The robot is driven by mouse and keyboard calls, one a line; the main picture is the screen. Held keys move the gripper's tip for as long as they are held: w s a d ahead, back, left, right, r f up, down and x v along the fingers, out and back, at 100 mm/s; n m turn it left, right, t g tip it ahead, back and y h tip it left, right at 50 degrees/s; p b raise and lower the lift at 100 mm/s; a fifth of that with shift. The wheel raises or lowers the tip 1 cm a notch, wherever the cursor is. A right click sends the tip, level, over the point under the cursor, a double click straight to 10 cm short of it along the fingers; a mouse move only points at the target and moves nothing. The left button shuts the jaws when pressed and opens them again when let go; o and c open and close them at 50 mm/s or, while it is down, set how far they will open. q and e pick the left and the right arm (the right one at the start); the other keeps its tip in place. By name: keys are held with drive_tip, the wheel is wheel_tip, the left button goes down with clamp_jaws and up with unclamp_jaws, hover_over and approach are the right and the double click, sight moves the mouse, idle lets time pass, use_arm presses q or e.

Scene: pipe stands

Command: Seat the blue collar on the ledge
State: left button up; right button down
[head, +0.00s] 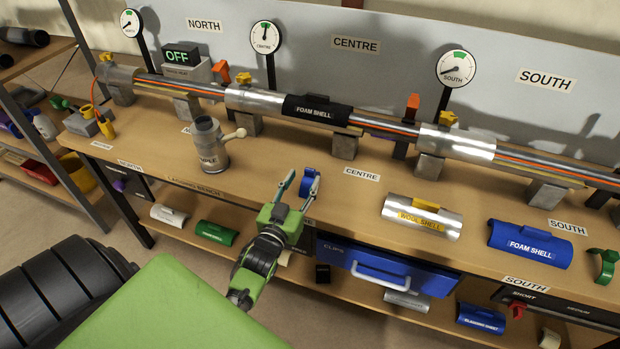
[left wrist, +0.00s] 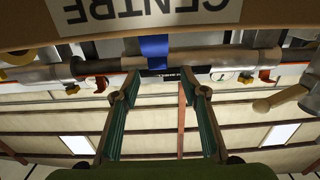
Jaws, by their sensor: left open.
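The blue collar (head: 309,183) is on the wooden bench top, close to its front edge, near the middle. My left gripper (head: 296,182) is open at the collar, its fingers reaching over the bench edge. In the left wrist view the collar (left wrist: 154,47) shows beyond the gap between the open fingertips (left wrist: 160,82); I see no clear grip on it. Part of the collar is hidden, and I cannot tell if a finger touches it. No part of the bench is clearly marked as the ledge. My right gripper is not in view.
A grey sample can (head: 209,145) stands left of the collar. A wool shell (head: 422,216) and a blue foam shell (head: 528,244) lie to the right. The pipe (head: 385,127) runs on stands behind. A blue clips drawer (head: 385,271) sits below the bench top.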

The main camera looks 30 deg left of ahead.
sight(309, 172)
use_arm(q)
drive_tip(key=shift+p+x, duration=0.55)
drive_tip(key=shift+x, duration=2.2)
drive_tip(key=shift+d, duration=0.15)
clamp_jaws()
